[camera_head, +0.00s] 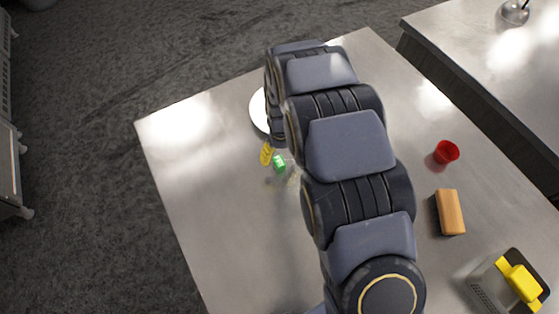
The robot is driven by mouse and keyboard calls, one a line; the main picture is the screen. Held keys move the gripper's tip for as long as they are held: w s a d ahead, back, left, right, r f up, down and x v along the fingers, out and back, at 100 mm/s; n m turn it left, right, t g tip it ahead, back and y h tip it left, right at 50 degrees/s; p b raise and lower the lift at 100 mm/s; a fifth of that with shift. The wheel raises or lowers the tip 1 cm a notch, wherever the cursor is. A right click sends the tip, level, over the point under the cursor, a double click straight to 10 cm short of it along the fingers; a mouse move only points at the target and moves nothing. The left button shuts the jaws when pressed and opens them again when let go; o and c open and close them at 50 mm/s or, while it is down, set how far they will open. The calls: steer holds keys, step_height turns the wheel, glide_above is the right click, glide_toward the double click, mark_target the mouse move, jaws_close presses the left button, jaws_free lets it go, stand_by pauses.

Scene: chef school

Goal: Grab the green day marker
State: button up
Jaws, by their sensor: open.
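The green day marker (279,164) is a small bright green piece with a pale mark, low over or on the steel table (205,190). My gripper (273,158) is at the end of my arm, which reaches in from the lower right. One yellow finger shows just up and left of the marker. The other finger is not clear, and the gripper's body is mostly hidden behind my arm. The gripper is open. I cannot tell whether it touches the marker.
A white plate (258,109) is partly hidden behind my arm. To the right are a red cup (446,152), an orange-brown block (451,212) and a grey container (487,287) with a yellow item (521,281). The table's left side is clear. Another counter (470,45) stands upper right.

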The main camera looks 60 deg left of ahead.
mark_target(279, 161)
steer(key=f, duration=0.5)
steer(key=shift+s, duration=0.2)
steer(key=shift+r, duration=0.1)
jaws_close()
